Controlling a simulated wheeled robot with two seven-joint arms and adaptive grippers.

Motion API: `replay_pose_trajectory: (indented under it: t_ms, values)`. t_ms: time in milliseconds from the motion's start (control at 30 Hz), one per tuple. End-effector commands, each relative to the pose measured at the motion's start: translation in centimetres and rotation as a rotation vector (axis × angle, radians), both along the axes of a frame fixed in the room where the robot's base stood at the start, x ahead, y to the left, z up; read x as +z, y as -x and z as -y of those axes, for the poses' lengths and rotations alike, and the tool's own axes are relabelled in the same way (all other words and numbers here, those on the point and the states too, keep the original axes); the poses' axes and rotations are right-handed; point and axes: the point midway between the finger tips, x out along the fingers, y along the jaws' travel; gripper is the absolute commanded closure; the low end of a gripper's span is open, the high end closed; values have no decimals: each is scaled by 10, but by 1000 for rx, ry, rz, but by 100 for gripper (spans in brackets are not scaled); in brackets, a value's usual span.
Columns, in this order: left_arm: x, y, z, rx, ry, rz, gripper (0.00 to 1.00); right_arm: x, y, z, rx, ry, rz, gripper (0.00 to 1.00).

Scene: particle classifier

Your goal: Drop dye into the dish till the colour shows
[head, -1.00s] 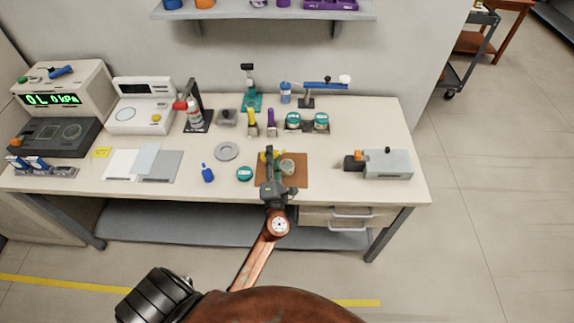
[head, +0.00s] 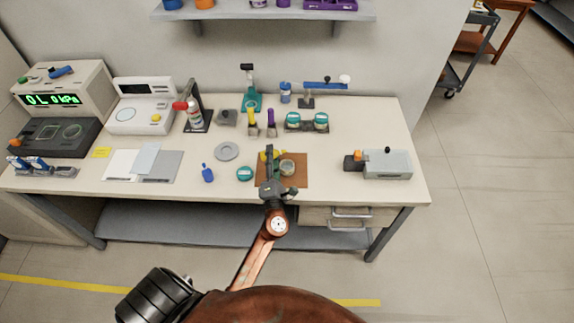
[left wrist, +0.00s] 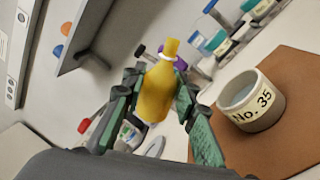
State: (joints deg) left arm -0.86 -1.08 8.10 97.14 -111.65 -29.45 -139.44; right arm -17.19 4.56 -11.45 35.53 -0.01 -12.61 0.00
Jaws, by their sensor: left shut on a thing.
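The dish (head: 288,167), a small round pale cup, stands on a brown mat (head: 298,180) at the front of the bench. In the left wrist view the dish (left wrist: 251,100) carries the label "No. 35"; its inside looks greyish. My right gripper is not in view.
Left of the mat are a teal-lidded jar (head: 244,174), a blue bottle (head: 208,174) and a grey disc (head: 227,151). Behind stand yellow (head: 252,125) and purple (head: 270,124) topped items and teal jars (head: 320,121). A grey box (head: 388,164) is at right.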

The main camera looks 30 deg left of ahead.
Motion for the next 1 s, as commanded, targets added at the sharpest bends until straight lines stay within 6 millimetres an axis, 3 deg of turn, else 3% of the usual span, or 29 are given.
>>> replay_pose_trajectory:
  t_ms: [1000]
  values:
    - [3, 0, -1, 0, -53, -32, 98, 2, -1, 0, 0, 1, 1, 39]
